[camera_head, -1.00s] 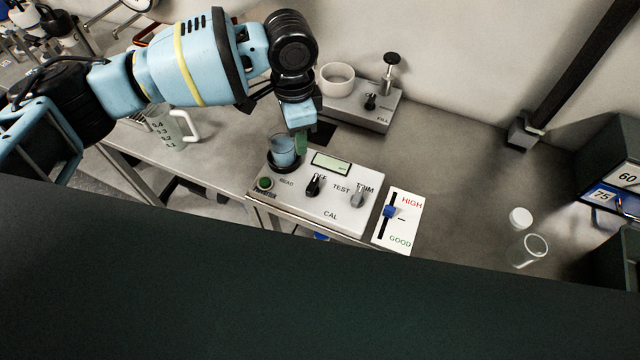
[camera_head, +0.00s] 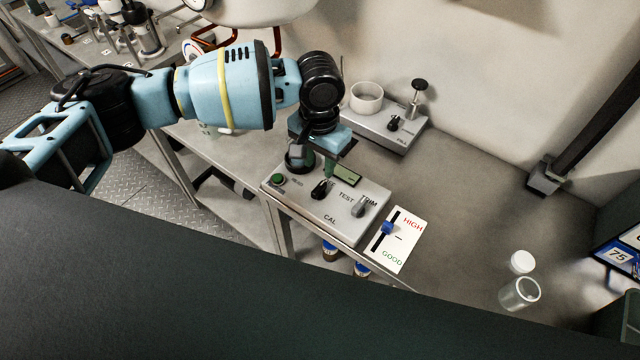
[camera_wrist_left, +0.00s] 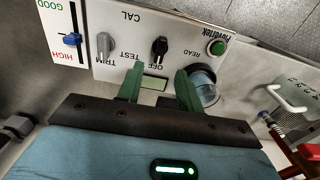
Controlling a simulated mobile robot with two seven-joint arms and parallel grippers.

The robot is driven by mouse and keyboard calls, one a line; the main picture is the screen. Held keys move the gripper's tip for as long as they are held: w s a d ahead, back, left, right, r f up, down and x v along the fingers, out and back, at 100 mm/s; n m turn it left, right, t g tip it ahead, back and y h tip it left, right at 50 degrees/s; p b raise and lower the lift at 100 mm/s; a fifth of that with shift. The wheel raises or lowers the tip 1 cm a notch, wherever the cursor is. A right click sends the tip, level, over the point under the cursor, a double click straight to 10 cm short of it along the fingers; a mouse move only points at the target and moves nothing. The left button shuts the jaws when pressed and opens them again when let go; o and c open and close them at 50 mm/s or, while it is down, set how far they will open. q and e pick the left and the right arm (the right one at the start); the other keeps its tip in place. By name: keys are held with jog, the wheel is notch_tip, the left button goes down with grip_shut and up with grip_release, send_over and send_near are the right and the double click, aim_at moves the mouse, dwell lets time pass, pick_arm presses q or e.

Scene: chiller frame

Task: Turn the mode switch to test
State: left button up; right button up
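The mode switch is a black knob (camera_head: 320,188) on the grey meter box (camera_head: 345,230), with OFF, TEST and CAL printed around it. In the left wrist view the knob (camera_wrist_left: 160,47) appears to point toward OFF. My left gripper (camera_wrist_left: 160,88) is open and empty, its two green fingers apart. Its tips reach toward the meter, on the display side of the knob and not around it. In the head view the left gripper (camera_head: 318,162) hangs over the box's back edge and hides the OFF label. My right gripper is not in view.
A grey trim knob (camera_head: 360,208) sits right of the switch, a green button (camera_head: 279,180) left. A clear cup (camera_wrist_left: 203,84) stands in a black ring beside one finger. A HIGH/GOOD slider card (camera_head: 400,240) lies alongside. Behind is a box with a white bowl (camera_head: 366,97).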

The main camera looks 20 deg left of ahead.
aim_at(319, 187)
pick_arm(q)
jog(key=shift+f+b, duration=0.35)
jog(key=shift+f, duration=3.55)
grip_shut()
